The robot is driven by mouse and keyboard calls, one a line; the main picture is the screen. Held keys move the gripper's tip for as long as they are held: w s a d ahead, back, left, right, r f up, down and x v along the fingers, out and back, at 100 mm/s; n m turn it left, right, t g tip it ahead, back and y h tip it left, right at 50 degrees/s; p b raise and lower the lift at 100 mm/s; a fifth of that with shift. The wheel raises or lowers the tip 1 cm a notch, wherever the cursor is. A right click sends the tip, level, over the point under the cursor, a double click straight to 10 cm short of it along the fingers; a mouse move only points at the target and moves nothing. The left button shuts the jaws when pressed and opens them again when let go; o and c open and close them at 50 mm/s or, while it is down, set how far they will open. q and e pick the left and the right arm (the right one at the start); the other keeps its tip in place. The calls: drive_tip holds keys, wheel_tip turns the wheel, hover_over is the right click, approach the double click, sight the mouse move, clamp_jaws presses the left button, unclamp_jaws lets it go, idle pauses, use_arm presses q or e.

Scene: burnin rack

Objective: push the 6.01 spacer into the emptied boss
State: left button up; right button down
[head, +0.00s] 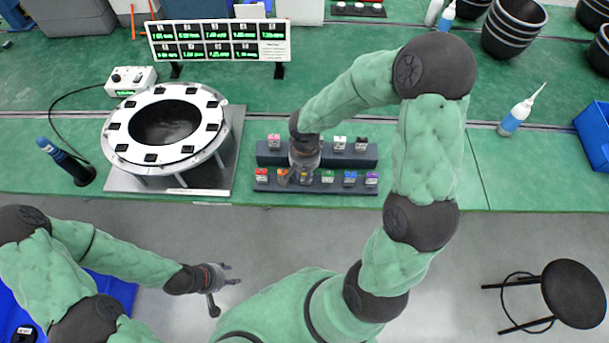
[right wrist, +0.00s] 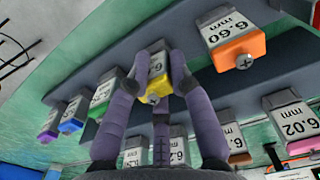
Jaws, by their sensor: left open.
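My right gripper (head: 303,176) is over the front row of the spacer rack. In the right wrist view its fingertips (right wrist: 160,62) press against both sides of a yellow spacer (right wrist: 157,88), in line with its neighbours; its label is partly covered and not readable. I cannot tell whether it is lifted. An orange spacer marked 6.60 (right wrist: 232,38) is beside it. The white ring (head: 165,90) with several dark bosses stands at left on a plate; which boss is emptied cannot be told. My left gripper (head: 228,274) is open and empty, in front of the bench.
The dark two-step rack (head: 325,187) holds several coloured spacers close together. A display board (head: 218,41) stands behind. A blue-topped tool in a dark holder (head: 72,165) is left of the ring. The bench right of the rack is clear up to a bottle (head: 515,117).

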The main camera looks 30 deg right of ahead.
drive_tip(key=shift+d+r, duration=0.1)
drive_tip(key=shift+d, duration=0.05)
drive_tip(key=shift+s+r+p, duration=0.1)
drive_tip(key=shift+r+p, duration=0.4)
drive_tip(key=shift+r, duration=0.1)
drive_tip(key=shift+s+d+r, duration=0.1)
drive_tip(key=shift+d+r, duration=0.05)
drive_tip(key=shift+r, duration=0.15)
drive_tip(key=shift+r+p, duration=1.45)
drive_tip(key=shift+r, duration=0.55)
